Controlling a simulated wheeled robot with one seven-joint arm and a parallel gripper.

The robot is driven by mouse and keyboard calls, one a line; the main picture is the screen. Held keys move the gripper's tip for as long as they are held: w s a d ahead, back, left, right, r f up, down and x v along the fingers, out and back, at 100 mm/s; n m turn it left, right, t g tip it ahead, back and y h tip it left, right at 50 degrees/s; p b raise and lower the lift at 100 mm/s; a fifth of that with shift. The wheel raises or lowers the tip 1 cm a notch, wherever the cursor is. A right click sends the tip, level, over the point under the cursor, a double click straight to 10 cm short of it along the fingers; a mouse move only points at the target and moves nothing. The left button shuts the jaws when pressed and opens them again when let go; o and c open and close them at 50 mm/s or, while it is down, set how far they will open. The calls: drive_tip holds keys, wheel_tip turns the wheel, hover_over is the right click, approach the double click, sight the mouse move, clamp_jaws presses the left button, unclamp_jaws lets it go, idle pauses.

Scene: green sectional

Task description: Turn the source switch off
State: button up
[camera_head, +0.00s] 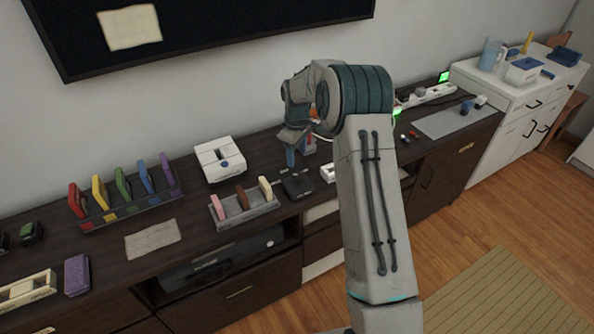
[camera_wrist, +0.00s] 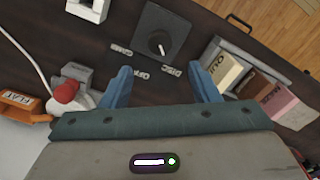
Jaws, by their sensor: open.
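The source switch is a black square box with a round dial (camera_wrist: 158,43), in the upper middle of the wrist view. Labels that seem to read GAME, OFF and DISC lie along its near edge. The dial's pale mark points down and slightly right, nearer DISC than GAME; its exact setting is hard to tell. The black switch box (camera_head: 297,184) also shows on the cabinet in the head view. My gripper (camera_wrist: 163,80) is open and empty, its blue fingers apart on the near side of the switch, not touching the dial. In the head view my gripper (camera_head: 300,152) is behind the box.
A rack with labelled blocks (camera_wrist: 228,70) stands right of the switch in the wrist view. A red-knobbed device (camera_wrist: 68,93) and an orange tag (camera_wrist: 20,105) are at left. A white box (camera_head: 220,158) stands behind the block rack (camera_head: 243,211) in the head view.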

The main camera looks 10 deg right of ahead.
sight(297, 175)
wheel_tip(297, 175, down, 8)
drive_tip(key=shift+f+p, duration=0.15)
drive_tip(key=shift+p, duration=0.35)
drive_tip(key=c, duration=1)
